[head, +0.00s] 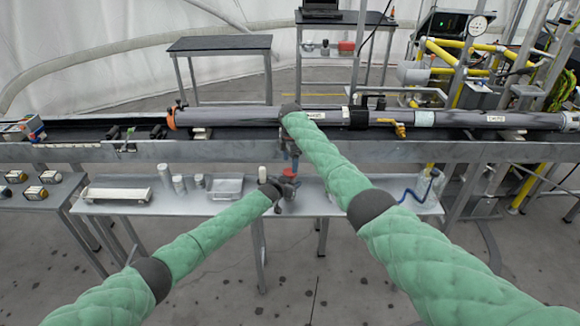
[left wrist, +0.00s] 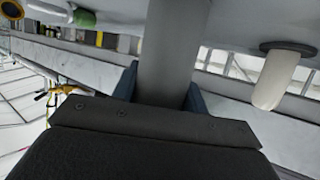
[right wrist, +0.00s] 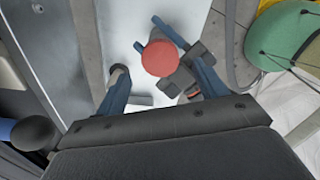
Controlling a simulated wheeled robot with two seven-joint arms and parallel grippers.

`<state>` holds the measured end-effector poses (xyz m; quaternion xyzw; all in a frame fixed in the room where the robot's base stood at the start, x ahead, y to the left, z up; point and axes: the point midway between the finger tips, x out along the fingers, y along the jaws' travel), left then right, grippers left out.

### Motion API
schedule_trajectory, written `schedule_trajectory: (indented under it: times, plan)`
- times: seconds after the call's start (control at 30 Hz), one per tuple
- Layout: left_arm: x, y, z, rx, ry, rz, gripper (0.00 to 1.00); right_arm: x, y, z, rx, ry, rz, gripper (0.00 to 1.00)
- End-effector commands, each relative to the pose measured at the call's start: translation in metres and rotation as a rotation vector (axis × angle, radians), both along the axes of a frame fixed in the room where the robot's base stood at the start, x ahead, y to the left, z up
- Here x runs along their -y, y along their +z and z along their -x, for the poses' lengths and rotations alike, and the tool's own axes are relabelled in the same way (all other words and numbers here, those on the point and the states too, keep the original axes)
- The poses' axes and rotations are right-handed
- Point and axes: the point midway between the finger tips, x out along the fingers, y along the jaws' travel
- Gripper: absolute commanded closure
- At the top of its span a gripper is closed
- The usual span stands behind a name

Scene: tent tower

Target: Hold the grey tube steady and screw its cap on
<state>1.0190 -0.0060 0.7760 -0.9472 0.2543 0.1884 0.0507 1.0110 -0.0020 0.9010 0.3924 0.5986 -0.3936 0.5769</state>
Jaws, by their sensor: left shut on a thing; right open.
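My left gripper (head: 282,184) is shut on the grey tube (left wrist: 172,45), which stands between its blue fingers in the left wrist view. A round red cap (right wrist: 160,58) shows face-on in the right wrist view, over the place where the left fingers are. The red also shows in the head view (head: 289,172). I cannot tell if the cap is seated on the tube. My right gripper (head: 293,152) is open above the red cap, its two fingers apart on either side of it in the right wrist view. The tube is mostly hidden in the head view.
A white cylinder (head: 262,172) with a dark base stands beside my left gripper; it also shows in the left wrist view (left wrist: 275,80). Small grey containers (head: 178,184) and a tray (head: 225,188) stand left on the bench. A long rail with large pipes (head: 245,117) runs behind.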

Motion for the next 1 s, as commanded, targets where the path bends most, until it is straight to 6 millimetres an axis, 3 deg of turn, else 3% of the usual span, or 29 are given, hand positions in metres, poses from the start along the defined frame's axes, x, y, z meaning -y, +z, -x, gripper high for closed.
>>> schedule_trajectory:
  times: [0.2,0.33,0.37,0.73,1.0]
  plan:
    - [0.000,-0.002,0.001,-0.002,0.000,-0.001,1.00,0.000,0.000,0.000,-0.001,0.000,0.000,0.29]
    - [0.000,-0.002,0.001,-0.002,0.000,-0.001,1.00,0.000,0.000,0.000,-0.001,0.000,0.000,0.05]
    - [0.000,-0.002,0.001,-0.002,0.000,-0.001,1.00,0.000,0.000,0.000,-0.001,0.000,0.000,0.03]
    - [0.000,-0.002,0.001,-0.002,0.000,-0.001,1.00,0.000,0.006,0.000,0.000,0.001,0.000,0.03]
    - [0.000,-0.002,0.001,-0.002,0.000,-0.001,1.00,0.001,0.048,-0.002,0.001,0.001,0.000,0.03]
